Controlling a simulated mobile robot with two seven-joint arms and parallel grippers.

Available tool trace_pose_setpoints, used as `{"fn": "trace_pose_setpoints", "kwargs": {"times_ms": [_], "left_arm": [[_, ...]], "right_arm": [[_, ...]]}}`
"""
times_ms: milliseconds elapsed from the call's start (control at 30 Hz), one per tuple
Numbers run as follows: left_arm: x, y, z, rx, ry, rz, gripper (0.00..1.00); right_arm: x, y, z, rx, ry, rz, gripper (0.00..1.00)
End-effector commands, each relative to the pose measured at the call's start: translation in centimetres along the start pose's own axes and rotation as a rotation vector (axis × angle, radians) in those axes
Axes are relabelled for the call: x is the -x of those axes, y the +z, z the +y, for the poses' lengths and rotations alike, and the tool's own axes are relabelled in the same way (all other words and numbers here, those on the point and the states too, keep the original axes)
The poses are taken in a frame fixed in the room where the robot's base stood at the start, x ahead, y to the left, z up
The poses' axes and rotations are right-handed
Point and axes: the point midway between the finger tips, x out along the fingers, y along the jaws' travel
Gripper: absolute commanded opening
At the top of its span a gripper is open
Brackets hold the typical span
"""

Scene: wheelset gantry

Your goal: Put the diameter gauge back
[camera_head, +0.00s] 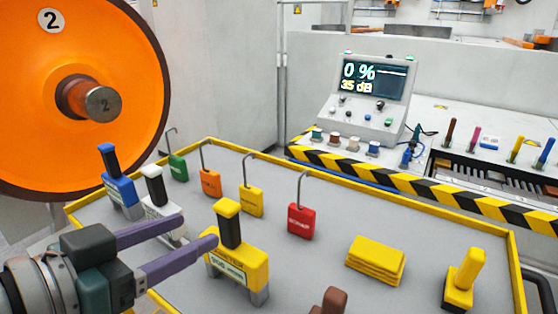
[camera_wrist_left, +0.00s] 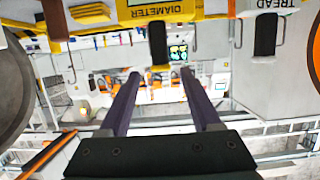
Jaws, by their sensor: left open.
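The diameter gauge (camera_head: 240,265) is a yellow block with a black upright handle and grey feet. It stands upright on the grey, yellow-rimmed tray (camera_head: 330,262). In the left wrist view, which is upside down, its yellow body (camera_wrist_left: 168,10) reads DIAMETER and its black handle hangs down ahead of the fingertips. My left gripper (camera_head: 199,230) is open and empty, its purple fingers pointing right, just left of the gauge's handle. The fingers also show apart in the left wrist view (camera_wrist_left: 161,75). I cannot tell whether a finger touches the gauge. My right gripper is out of view.
A white gauge (camera_head: 158,190) and a blue gauge (camera_head: 124,190) stand behind the left fingers. Green, orange, yellow and red (camera_head: 301,222) padlock-like tags, yellow plates (camera_head: 376,260) and a yellow tool (camera_head: 464,280) share the tray. An orange wheel (camera_head: 60,120) stands left, a console (camera_head: 368,100) behind.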

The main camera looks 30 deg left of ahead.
Motion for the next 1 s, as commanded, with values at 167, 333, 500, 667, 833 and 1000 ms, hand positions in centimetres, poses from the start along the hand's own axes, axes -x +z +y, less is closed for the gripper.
{"fn": "trace_pose_setpoints", "kwargs": {"times_ms": [167,333,500,667,833,1000], "left_arm": [[0.5,0.7,1.8,-0.007,0.047,-0.074,0.65],[1.7,3.5,6.5,-0.043,0.148,-0.354,0.65],[5.5,5.9,8.3,-0.083,0.141,-0.675,0.65],[9.0,6.7,8.1,-0.089,0.079,-0.875,0.65],[10.6,7.0,7.8,-0.085,0.045,-0.955,0.65],[10.6,7.0,7.8,-0.086,0.044,-0.959,0.65]], "right_arm": [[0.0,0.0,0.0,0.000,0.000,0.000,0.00],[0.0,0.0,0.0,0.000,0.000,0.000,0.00],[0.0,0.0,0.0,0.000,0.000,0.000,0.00],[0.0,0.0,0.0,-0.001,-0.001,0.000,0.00],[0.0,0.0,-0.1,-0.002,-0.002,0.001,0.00],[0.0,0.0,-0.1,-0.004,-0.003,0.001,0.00]]}}
